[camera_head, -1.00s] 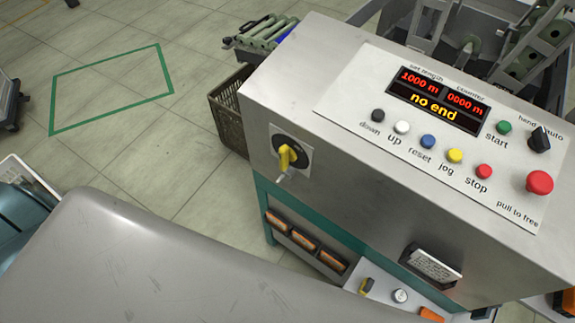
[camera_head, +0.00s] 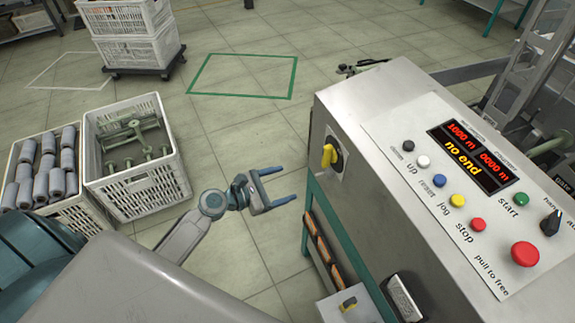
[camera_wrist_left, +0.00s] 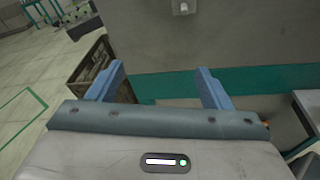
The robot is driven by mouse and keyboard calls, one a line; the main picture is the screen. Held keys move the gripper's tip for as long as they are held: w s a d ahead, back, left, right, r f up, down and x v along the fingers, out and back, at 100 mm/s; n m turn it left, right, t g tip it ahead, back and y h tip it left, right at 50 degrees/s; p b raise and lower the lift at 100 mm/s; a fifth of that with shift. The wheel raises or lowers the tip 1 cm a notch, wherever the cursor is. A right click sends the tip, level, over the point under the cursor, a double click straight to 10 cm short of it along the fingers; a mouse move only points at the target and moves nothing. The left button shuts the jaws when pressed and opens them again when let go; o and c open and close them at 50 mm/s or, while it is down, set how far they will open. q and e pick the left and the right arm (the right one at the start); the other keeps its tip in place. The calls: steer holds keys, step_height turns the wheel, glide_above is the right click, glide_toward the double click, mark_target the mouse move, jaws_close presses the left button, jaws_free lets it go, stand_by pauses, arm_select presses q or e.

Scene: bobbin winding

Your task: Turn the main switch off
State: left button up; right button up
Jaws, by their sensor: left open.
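The handle looks roughly upright in the head view. My left gripper (camera_head: 292,184) is open and empty, its two blue fingers pointing toward the cabinet. It is to the left of and below the switch in the picture, apart from it. In the left wrist view the open fingers (camera_wrist_left: 160,70) face the grey cabinet wall and its teal frame. A small pale fitting (camera_wrist_left: 183,7) shows at the top edge there. My right gripper is out of view.
The sloped panel has several buttons, a red stop knob (camera_head: 525,254) and a lit display (camera_head: 470,155). White crates (camera_head: 140,190) stand on the floor at left. A dark crate (camera_wrist_left: 90,62) stands beside the cabinet in the wrist view. The floor between crates and cabinet is clear.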

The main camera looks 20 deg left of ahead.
mark_target(323, 158)
arm_select(q)
step_height(323, 158, up, 9)
steer(key=d+n+h, duration=0.1)
steer(key=d+h, duration=0.2)
steer(key=shift+n, duration=0.3)
steer(key=x, duration=0.4)
steer(key=r+x, duration=0.1)
steer(key=x, duration=0.1)
steer(key=shift+s+d+p, duration=0.1)
steer(key=shift+d+p, duration=0.15)
steer(key=shift+p, duration=0.15)
steer(key=shift+w+d+f, duration=0.1)
steer(key=shift+w+d, duration=0.15)
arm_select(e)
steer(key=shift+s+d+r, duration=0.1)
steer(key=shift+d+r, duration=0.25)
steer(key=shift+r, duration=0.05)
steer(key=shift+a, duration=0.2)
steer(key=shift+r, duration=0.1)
arm_select(q)
steer(key=shift+p+x, duration=0.4)
steer(key=shift+x, duration=0.65)
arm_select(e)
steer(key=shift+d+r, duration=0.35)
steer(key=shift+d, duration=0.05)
